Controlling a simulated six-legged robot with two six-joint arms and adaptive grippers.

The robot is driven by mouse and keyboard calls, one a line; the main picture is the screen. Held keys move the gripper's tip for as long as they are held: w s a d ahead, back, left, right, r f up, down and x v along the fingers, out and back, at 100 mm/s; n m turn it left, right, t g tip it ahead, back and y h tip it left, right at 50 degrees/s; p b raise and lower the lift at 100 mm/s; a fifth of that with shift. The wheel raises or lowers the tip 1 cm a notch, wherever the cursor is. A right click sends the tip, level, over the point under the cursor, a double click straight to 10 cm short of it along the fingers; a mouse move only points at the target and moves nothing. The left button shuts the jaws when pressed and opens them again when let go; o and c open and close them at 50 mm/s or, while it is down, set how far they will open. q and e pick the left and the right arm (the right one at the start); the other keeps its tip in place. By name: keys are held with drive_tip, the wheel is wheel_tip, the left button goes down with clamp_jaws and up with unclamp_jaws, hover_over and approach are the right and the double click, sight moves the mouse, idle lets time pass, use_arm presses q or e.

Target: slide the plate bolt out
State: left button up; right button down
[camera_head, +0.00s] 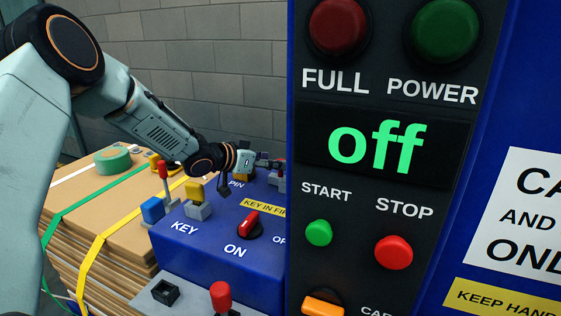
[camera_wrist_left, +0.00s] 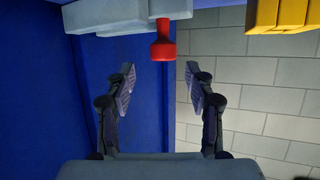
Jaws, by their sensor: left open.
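A red knob (camera_wrist_left: 163,42) on a pale grey block (camera_wrist_left: 120,16) shows at the top of the left wrist view. It looks like the plate bolt's handle, but I cannot be sure. My left gripper (camera_wrist_left: 161,78) is open and empty, with one finger on each side below the knob in the picture. In the head view my left gripper (camera_head: 264,161) is small and reaches behind the blue box by the panel edge. A bit of red and grey (camera_head: 281,182) shows beside it, mostly hidden by the panel. My right gripper is not in view.
The tall control panel (camera_head: 460,206) reads "off" and blocks the right side. The blue key box (camera_head: 190,252) carries a red switch (camera_head: 249,222) and a yellow-topped block (camera_head: 196,194). Strapped cardboard (camera_head: 75,195) stands left. A grey block wall (camera_head: 215,60) is behind.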

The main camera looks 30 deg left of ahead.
use_arm(q)
drive_tip(key=x, duration=0.4)
drive_tip(key=shift+w+a+f, duration=0.3)
drive_tip(key=shift+w+f, duration=0.05)
drive_tip(key=shift+f, duration=0.15)
drive_tip(key=shift+w+d, duration=0.15)
drive_tip(key=shift+w, duration=0.05)
drive_tip(key=shift+s+d+r, duration=0.2)
drive_tip(key=shift+d+r, duration=0.1)
drive_tip(key=shift+w+a+f, duration=0.2)
drive_tip(key=shift+f, duration=0.05)
drive_tip(key=shift+c, duration=0.3)
drive_tip(key=shift+w+f, duration=0.15)
drive_tip(key=shift+w, duration=0.1)
drive_tip(key=shift+c, duration=1.4)
drive_tip(key=shift+s+d+r, duration=0.1)
drive_tip(key=shift+s+r, duration=0.1)
drive_tip(key=c, duration=0.3)
clamp_jaws()
